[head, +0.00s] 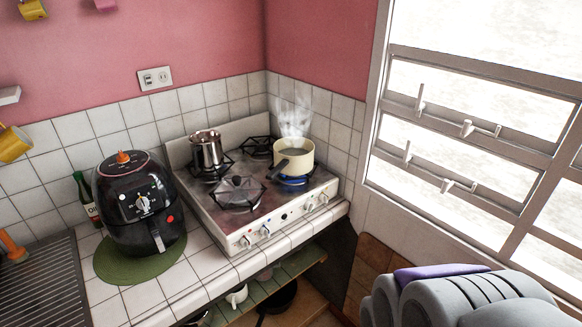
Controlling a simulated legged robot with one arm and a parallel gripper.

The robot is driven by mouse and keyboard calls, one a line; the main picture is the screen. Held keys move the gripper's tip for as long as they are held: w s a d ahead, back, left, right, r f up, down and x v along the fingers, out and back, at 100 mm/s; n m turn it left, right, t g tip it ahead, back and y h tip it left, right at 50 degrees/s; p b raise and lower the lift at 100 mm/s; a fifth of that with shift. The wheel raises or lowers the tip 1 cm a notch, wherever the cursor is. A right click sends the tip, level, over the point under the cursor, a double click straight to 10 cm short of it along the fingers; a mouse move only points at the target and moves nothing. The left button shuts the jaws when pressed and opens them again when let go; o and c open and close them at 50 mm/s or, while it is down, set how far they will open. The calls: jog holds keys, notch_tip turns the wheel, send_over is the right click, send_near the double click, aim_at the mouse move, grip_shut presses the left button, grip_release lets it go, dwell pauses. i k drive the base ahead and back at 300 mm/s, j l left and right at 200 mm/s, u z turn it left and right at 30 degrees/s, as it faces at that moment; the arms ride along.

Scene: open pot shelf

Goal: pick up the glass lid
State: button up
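A glass lid (239,193) with a small dark knob lies on the front left burner of the white stove (231,239). It is see-through, so its rim is hard to make out against the burner grate. Part of my arm, grey and rounded with a purple piece, fills the lower right corner, well apart from the stove. My gripper's fingers are not in view.
A steaming cream pot (299,163) stands over a blue flame on the right of the stove. A steel pot (206,151) is at the back left. A black air fryer (137,205) on a green mat (112,268) stands left. Below, a shelf (300,262) holds a white cup and dark pan.

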aim_at(235, 188)
jog(key=i+j+u, duration=0.2)
jog(key=j, duration=0.25)
jog(key=i+j+u, duration=0.15)
jog(key=j, duration=0.25)
jog(key=i+j+u, duration=0.2)
jog(key=i+j, duration=0.1)
jog(key=j, duration=0.05)
